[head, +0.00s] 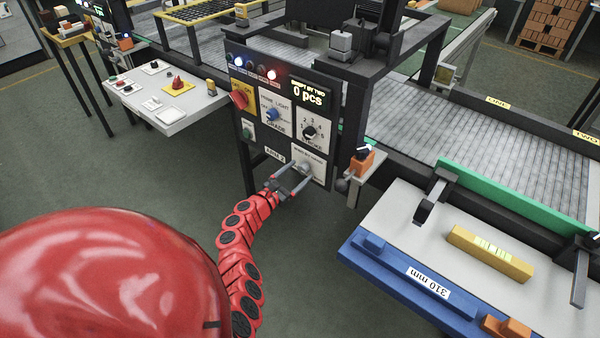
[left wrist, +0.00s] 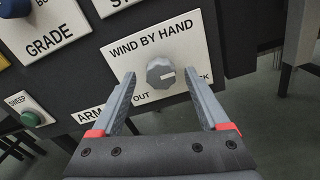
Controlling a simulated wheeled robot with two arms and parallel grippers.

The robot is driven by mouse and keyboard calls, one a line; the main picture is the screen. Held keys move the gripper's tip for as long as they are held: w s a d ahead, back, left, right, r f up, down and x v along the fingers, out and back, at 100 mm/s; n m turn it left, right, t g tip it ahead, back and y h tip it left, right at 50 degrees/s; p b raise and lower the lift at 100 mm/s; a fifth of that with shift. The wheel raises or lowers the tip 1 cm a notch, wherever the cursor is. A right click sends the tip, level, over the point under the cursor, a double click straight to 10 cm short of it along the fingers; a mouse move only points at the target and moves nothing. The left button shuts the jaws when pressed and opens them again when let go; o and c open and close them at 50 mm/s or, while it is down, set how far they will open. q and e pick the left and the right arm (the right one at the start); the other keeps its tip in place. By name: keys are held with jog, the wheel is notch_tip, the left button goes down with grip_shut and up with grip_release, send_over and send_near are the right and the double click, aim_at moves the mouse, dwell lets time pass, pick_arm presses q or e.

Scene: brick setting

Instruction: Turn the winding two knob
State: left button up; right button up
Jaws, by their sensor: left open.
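The grey winding knob (left wrist: 161,73) sits on a white plate (left wrist: 137,55) marked WIND BY HAND, with a light pointer line toward the right. In the head view this knob (head: 305,168) is low on the black control panel (head: 257,100), partly hard to make out. My left gripper (head: 293,177) is open in front of the panel. In the left wrist view its two fingers reach up on either side of the knob, with visible gaps; contact cannot be told. My right gripper is not in view.
Above the knob are a blue GRADE selector (head: 272,114), a black numbered dial (head: 310,131) and a red switch (head: 239,99). A green button (left wrist: 31,118) is lower left. An orange box with a black knob (head: 362,160) stands right of the panel.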

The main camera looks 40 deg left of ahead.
pick_arm(q)
jog(key=shift+w+d, duration=0.1)
jog(key=shift+w, duration=0.5)
grip_shut()
